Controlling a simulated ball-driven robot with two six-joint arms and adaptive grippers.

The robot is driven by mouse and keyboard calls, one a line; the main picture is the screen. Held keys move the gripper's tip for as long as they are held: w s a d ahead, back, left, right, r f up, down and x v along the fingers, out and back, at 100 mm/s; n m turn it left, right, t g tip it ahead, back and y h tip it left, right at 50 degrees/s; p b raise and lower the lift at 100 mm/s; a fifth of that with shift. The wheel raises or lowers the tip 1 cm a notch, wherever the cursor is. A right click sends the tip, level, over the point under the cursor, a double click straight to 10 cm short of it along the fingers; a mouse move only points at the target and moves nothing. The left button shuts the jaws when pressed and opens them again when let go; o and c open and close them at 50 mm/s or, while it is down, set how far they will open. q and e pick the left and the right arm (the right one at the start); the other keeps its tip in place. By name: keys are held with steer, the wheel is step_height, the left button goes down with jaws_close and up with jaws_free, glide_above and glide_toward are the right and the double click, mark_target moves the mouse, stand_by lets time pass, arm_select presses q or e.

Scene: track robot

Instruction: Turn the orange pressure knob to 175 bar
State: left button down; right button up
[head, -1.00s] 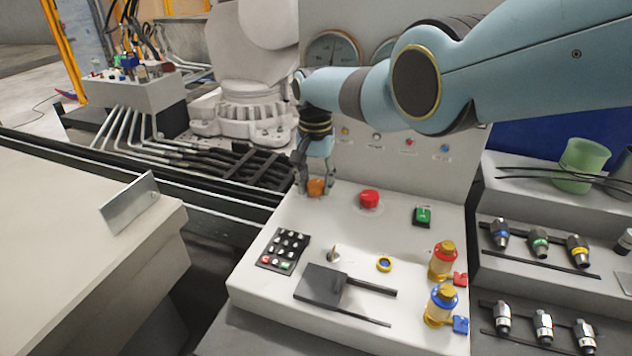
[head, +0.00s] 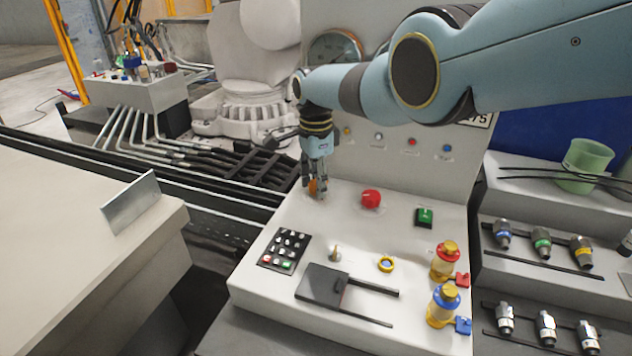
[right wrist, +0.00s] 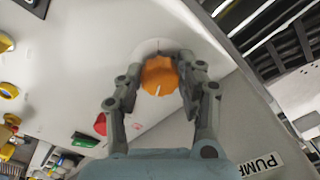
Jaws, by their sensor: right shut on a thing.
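The orange pressure knob (head: 313,186) sits at the back left of the white console top and is mostly hidden by my fingers in the head view. In the right wrist view the knob (right wrist: 159,75) shows a white pointer line and stands on a pale round dial plate (right wrist: 160,46). My right gripper (head: 315,188) points down over the knob and is shut on it, one finger on each side. The dial's numbers cannot be read. A round gauge (head: 335,47) on the back panel is partly covered by my right arm. My left gripper is out of view.
A red mushroom button (head: 371,198) stands just right of the knob, with a green switch (head: 424,217) further right. A keypad (head: 284,249), a small lever (head: 335,253) and two brass valves (head: 445,262) lie nearer. Black rails run left of the console.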

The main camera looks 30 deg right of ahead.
mark_target(315, 183)
steer(key=shift+w+m, duration=0.1)
steer(key=shift+m, duration=0.5)
steer(key=o, duration=1.2)
steer(key=shift+c, duration=0.2)
steer(key=shift+r, duration=0.1)
step_height(315, 183, up, 12)
